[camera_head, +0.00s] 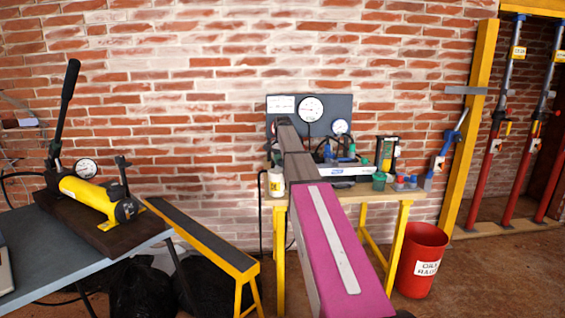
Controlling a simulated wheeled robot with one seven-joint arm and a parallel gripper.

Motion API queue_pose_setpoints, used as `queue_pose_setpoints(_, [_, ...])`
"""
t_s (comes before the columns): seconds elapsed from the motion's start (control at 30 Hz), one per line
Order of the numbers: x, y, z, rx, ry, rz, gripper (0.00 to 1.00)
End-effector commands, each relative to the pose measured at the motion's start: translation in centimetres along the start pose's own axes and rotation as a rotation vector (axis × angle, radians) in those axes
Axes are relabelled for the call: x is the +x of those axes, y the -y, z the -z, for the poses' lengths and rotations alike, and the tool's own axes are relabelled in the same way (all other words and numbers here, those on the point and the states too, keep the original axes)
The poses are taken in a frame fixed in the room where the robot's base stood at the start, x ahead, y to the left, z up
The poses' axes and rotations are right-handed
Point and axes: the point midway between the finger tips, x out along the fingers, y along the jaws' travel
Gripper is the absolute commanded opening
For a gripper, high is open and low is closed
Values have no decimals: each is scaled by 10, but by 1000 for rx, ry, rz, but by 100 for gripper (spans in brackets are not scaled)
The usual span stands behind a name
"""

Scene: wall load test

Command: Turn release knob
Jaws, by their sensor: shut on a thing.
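My arm reaches from the bottom of the view toward the gauge panel (345,108) above the wooden bench (375,192). My gripper's fingers cannot be made out; the arm's own links cover the place where it ends. What it holds is hidden. No release knob can be clearly told at the panel, part of which lies behind my arm. A yellow hand pump (88,198) with a long upright black lever (68,100) stands on the left table. It has a round gauge (86,168) and a small dark upright fitting (123,172) at its right end, apart from my arm.
A white bottle (276,183) stands on the bench left of my arm. A green cup (379,181) and small pots stand at its right. A red bin (421,260) is on the floor to the right. A yellow-legged beam (205,238) stands between table and bench.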

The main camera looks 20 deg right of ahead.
Motion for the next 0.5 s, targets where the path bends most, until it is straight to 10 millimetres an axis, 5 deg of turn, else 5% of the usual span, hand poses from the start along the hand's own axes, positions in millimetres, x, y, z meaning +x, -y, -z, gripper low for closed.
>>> queue_pose_setpoints(0.5, [0, 0, 0, -442, 0, 0, 24])
